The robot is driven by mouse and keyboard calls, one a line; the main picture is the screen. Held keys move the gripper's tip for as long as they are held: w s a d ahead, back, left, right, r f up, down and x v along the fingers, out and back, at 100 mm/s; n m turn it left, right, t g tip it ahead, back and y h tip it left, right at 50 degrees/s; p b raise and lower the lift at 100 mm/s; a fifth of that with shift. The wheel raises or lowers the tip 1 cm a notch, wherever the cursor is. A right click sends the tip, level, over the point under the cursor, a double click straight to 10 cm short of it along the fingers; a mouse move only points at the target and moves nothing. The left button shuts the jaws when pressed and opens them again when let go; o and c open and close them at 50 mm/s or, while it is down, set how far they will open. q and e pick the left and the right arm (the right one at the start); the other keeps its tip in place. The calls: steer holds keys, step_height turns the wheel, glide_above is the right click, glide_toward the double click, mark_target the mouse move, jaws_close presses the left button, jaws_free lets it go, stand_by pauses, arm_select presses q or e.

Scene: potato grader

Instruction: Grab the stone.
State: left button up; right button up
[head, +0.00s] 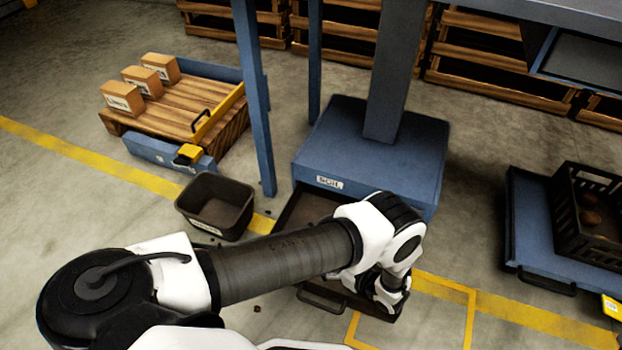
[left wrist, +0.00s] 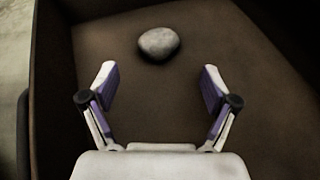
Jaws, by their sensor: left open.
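The stone (left wrist: 159,44) is a grey, rounded lump lying on the brown floor of the soil drawer. My left gripper (left wrist: 158,88) is open and empty, with the stone ahead of its fingertips and roughly centred between them, not touching. In the head view my left gripper (head: 390,292) reaches down over the open drawer (head: 322,299) under the blue "SOIL" cabinet. The stone is hidden in the head view by my arm. My right gripper is not in view.
The drawer's walls (left wrist: 52,70) rise around the gripper. A dark bin (head: 216,204) stands left of the drawer. A wooden pallet (head: 175,107) with boxes is at the back left. A black crate (head: 587,212) with potatoes sits on a blue platform at right.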

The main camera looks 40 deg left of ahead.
arm_select(q)
steer(key=shift+a+f+b, duration=0.3)
steer(key=shift+a+b, duration=0.15)
steer(key=shift+a, duration=0.15)
steer(key=b+x, duration=0.1)
steer(key=x, duration=0.4)
steer(key=shift+r, duration=0.15)
steer(key=c, duration=1.3)
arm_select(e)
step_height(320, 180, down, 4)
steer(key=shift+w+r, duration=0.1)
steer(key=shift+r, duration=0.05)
